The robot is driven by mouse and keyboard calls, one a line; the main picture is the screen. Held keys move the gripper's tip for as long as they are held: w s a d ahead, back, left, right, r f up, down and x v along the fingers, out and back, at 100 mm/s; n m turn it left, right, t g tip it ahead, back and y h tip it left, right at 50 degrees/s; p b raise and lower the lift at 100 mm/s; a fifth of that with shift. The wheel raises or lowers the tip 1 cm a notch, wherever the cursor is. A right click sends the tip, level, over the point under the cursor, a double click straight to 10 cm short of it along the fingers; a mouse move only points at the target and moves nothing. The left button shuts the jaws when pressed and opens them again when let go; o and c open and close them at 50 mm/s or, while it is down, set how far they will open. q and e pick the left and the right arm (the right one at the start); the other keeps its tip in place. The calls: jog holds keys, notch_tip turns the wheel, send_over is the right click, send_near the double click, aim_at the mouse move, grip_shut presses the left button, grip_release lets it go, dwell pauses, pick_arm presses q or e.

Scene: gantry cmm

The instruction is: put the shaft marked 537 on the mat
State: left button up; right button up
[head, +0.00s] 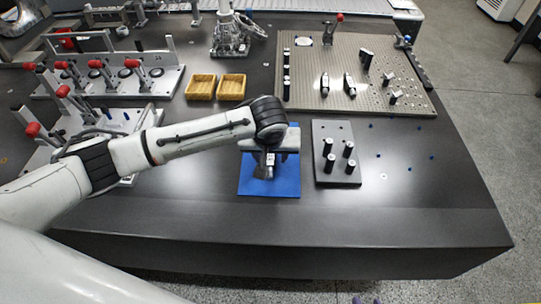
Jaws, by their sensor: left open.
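The blue mat (285,184) lies on the dark table near its front edge. My left gripper (264,172) is over the mat, pointing down, and is open. The gripper and its wrist hide the middle of the mat, so I cannot tell whether anything lies between the fingers. Just right of the mat, a dark grey block (334,179) holds several upright black shafts with pale tops, one of them at its front right (350,167). The markings are too small to read, so I cannot tell which is 537. My right gripper is not in view.
Two yellow bins (232,86) stand behind the mat. A perforated plate (310,98) with several fittings is at the back right. Fixtures with red-knobbed clamps (110,78) fill the left side. Small blue dots (408,156) mark otherwise clear table at right.

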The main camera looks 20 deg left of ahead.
pick_arm(q)
jog(key=p+v, duration=0.1)
jog(key=v, duration=1)
